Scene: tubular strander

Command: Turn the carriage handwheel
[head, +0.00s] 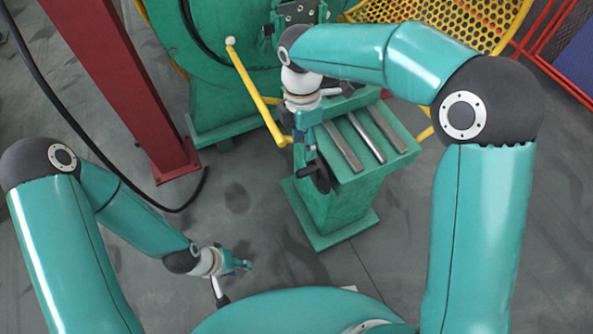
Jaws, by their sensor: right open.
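A dark part (319,178) that looks like the carriage handwheel, seen nearly edge-on, sits at the left end of the green machine bed. A dark knob or handle shows at its left side. My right gripper (308,158) reaches down from above and is open right at this dark part. The gripper partly covers it, and I cannot tell whether they touch. My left gripper (243,265) hangs low over the floor at the lower left, well apart from the wheel. Its fingers are too small to tell open from shut.
The green bed (399,139) carries metal rails and stands on a green pedestal (325,206). A yellow lever (254,88) with a white knob slants close left of my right gripper. A red post (112,70), a black cable and a yellow mesh guard (455,22) stand around.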

